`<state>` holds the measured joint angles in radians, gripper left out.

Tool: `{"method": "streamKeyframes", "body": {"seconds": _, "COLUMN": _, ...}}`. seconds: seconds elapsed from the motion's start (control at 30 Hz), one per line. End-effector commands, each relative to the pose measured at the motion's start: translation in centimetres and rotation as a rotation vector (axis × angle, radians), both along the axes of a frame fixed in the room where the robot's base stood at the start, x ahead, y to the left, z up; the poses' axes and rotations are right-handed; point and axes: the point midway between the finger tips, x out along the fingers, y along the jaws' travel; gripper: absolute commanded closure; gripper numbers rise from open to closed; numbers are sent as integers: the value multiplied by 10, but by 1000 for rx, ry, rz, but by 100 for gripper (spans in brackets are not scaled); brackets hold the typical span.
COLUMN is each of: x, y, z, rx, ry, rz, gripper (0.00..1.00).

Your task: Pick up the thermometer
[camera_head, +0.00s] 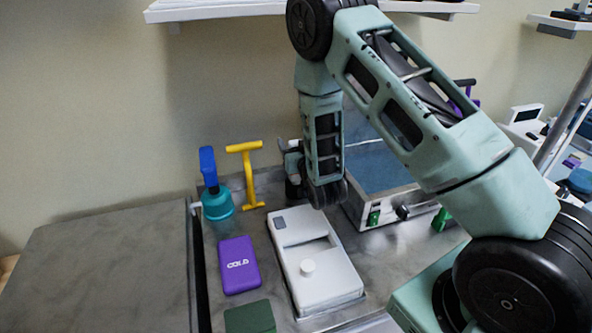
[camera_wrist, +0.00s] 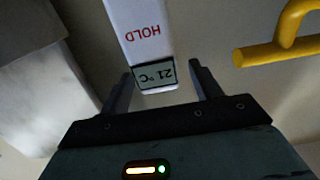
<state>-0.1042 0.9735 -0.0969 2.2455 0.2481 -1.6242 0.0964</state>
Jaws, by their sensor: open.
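The thermometer (camera_wrist: 145,40) is white, with a red HOLD mark and a small grey display (camera_wrist: 155,77) reading 21 °C. In the wrist view it comes in from the top centre, and its display end lies between my gripper's (camera_wrist: 160,70) two dark fingers. The fingers are open, with a visible gap on each side of it. In the head view my gripper (camera_head: 291,158) is at the back of the metal counter, near the wall, partly hidden by my arm. I cannot clearly make out the thermometer there.
A yellow T-shaped handle (camera_head: 248,178) stands just left of my gripper and also shows in the wrist view (camera_wrist: 270,54). A teal and blue pump (camera_head: 216,200), purple COLD pack (camera_head: 239,264) and white device (camera_head: 325,283) stand nearby. A metal bath (camera_head: 383,208) is on the right.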

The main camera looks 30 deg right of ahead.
Motion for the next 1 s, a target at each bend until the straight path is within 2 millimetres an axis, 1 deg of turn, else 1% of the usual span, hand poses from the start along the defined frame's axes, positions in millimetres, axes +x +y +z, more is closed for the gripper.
{"method": "streamKeyframes", "body": {"seconds": 0.03, "x": 7, "y": -2, "z": 3, "rx": 0, "ry": -1, "rz": -1, "gripper": 36}}
{"method": "streamKeyframes", "body": {"seconds": 0.13, "x": 17, "y": -4, "z": 2, "rx": -1, "ry": 1, "rz": -2, "gripper": 36}}
{"method": "streamKeyframes", "body": {"seconds": 0.23, "x": 20, "y": -5, "z": 0, "rx": -1, "ry": 0, "rz": -2, "gripper": 36}}
{"method": "streamKeyframes", "body": {"seconds": 0.4, "x": 20, "y": -5, "z": 0, "rx": -1, "ry": 0, "rz": -1, "gripper": 36}}
{"method": "streamKeyframes", "body": {"seconds": 0.43, "x": 20, "y": -5, "z": 0, "rx": -1, "ry": 0, "rz": -1, "gripper": 39}}
{"method": "streamKeyframes", "body": {"seconds": 0.47, "x": 20, "y": -5, "z": 0, "rx": -1, "ry": 0, "rz": -1, "gripper": 48}}
{"method": "streamKeyframes", "body": {"seconds": 0.5, "x": 20, "y": -5, "z": 0, "rx": 0, "ry": 0, "rz": -1, "gripper": 59}}
{"method": "streamKeyframes", "body": {"seconds": 0.57, "x": 20, "y": -5, "z": 0, "rx": 0, "ry": 0, "rz": -1, "gripper": 75}}
{"method": "streamKeyframes", "body": {"seconds": 0.6, "x": 20, "y": -5, "z": 0, "rx": 0, "ry": 0, "rz": -1, "gripper": 86}}
{"method": "streamKeyframes", "body": {"seconds": 0.63, "x": 20, "y": -5, "z": 0, "rx": 0, "ry": 0, "rz": -1, "gripper": 95}}
{"method": "streamKeyframes", "body": {"seconds": 0.67, "x": 20, "y": -5, "z": 0, "rx": 0, "ry": 0, "rz": -1, "gripper": 100}}
{"method": "streamKeyframes", "body": {"seconds": 1.0, "x": 21, "y": -4, "z": 3, "rx": 0, "ry": -2, "rz": -1, "gripper": 100}}
